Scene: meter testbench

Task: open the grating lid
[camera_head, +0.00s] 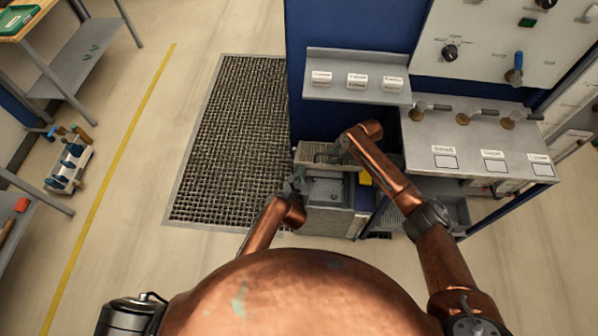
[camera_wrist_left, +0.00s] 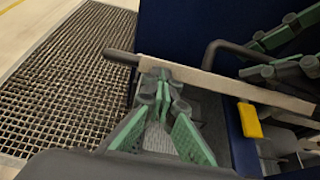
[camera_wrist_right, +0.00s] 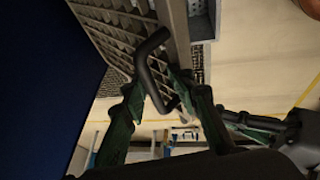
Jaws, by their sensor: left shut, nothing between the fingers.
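The grating lid (camera_head: 318,150) stands raised at the back of a grey bin (camera_head: 335,220), its perforated interior showing. In the left wrist view the lid (camera_wrist_left: 225,84) appears nearly edge-on; its mesh (camera_wrist_right: 112,35) shows in the right wrist view. A black bent handle (camera_wrist_right: 152,65) sticks out from the lid. My right gripper (camera_wrist_right: 155,85) is open, with its fingers on either side of the handle; firm contact cannot be told. My left gripper (camera_wrist_left: 164,78) is shut and empty, its tips close to the lid's edge; it also shows in the head view (camera_head: 293,184).
A blue cabinet (camera_head: 340,25) with a label shelf (camera_head: 357,92) stands behind the bin. A valve bench (camera_head: 470,150) is at right. A yellow block (camera_wrist_left: 250,120) sits by the bin. A floor grate (camera_head: 235,130) lies left, with open floor beyond.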

